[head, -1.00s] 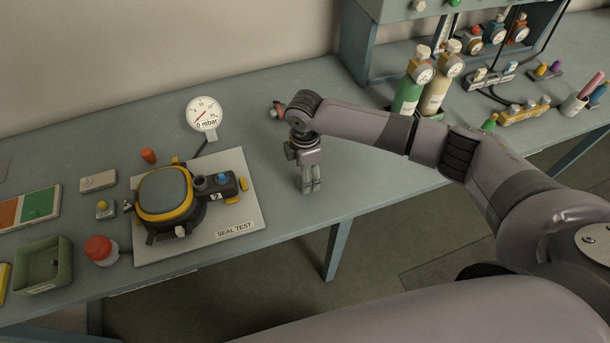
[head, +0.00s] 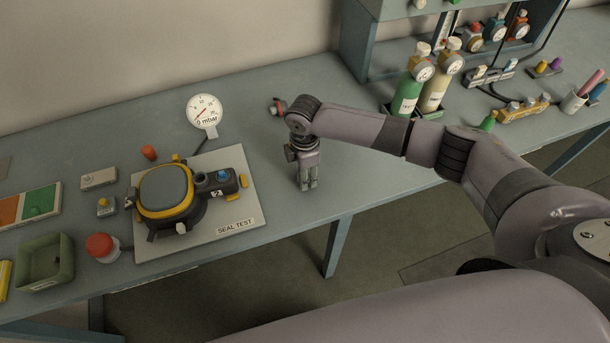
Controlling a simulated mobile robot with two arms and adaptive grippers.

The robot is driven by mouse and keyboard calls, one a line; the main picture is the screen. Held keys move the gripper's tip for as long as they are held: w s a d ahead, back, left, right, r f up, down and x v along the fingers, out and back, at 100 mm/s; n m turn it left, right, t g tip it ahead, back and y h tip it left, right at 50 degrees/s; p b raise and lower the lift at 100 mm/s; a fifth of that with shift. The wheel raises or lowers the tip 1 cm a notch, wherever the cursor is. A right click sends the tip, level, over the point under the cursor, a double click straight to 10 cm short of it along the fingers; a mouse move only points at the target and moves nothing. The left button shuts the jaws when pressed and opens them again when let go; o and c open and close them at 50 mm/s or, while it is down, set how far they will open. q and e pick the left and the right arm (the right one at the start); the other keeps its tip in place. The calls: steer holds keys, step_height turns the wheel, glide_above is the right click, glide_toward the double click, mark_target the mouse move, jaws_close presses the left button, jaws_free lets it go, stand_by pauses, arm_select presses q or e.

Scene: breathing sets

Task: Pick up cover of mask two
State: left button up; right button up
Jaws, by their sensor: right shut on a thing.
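The mask (head: 167,190), with a dark face panel, a yellow rim and a tag marked 2, lies on the white SEAL TEST board (head: 205,235) at left. A blue-topped port (head: 223,176) is on its right side. My right gripper (head: 308,186) points down at the table, right of the board and apart from the mask. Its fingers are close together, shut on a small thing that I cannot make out. I cannot pick out a separate cover. My left gripper is out of view.
A round gauge (head: 205,111) reading 0 mbar stands behind the board. A red button (head: 102,247) and a green tray (head: 46,262) are at left. Green and cream bottles (head: 407,94) stand behind my right forearm. Table is clear between board and gripper.

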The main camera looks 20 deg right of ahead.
step_height(320, 180, up, 20)
steer(key=b, duration=0.3)
steer(key=shift+b, duration=0.35)
stand_by(0.7)
